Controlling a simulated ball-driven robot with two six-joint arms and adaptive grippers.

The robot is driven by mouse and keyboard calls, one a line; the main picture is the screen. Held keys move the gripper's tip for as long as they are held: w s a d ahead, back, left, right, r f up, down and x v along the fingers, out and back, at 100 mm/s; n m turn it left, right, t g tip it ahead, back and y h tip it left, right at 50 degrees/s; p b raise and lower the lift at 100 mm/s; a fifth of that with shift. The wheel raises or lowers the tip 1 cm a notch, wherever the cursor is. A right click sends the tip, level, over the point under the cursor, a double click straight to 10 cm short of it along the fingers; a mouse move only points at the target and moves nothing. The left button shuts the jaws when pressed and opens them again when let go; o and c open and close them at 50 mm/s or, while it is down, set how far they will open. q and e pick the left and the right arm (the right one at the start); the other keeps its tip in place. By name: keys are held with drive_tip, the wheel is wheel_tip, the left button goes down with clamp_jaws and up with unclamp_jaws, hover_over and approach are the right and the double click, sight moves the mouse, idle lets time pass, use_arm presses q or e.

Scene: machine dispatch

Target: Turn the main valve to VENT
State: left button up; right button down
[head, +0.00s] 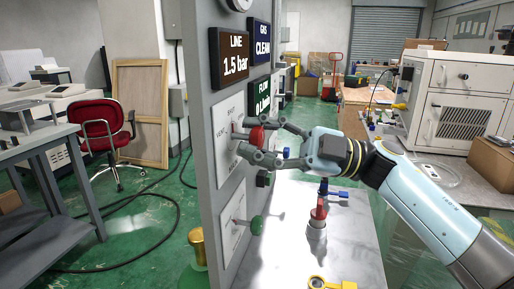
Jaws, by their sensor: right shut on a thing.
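A grey panel (205,200) stands edge-on left of centre. Its upper white plate (224,142) carries small lettering; VENT seems to be at its left side, and the rest is hard to read. A red valve handle (256,136) sticks out from this plate. My right gripper (257,139) comes in from the right and is shut on the red handle, with fingers above and below it. The fingers partly hide the handle, and I cannot tell exactly where it points. My left gripper is out of view.
Displays read LINE 1.5 bar (230,59), GAS CLEAN (258,44) and FLOW (259,96). A red-topped fitting (317,232) and yellow piece (327,283) stand on the metal bench (283,260).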

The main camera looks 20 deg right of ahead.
drive_tip(key=n+g+b, duration=0.1)
drive_tip(key=n, duration=0.2)
drive_tip(key=n+h+b, duration=0.1)
drive_tip(key=n+b, duration=0.1)
drive_tip(key=n, duration=0.1)
drive_tip(key=shift+f+g+h, duration=0.15)
drive_tip(key=shift+g+h, duration=0.15)
drive_tip(key=shift+g, duration=0.1)
drive_tip(key=n+h+b, duration=0.1)
drive_tip(key=n, duration=0.1)
drive_tip(key=n+h+b, duration=0.1)
drive_tip(key=n, duration=0.1)
drive_tip(key=shift+n+g+b, duration=0.3)
drive_tip(key=shift+n, duration=0.1)
drive_tip(key=c, duration=0.9)
unclamp_jaws()
drive_tip(key=shift+c, duration=0.2)
drive_tip(key=v, duration=1.2)
drive_tip(key=shift+s, duration=0.1)
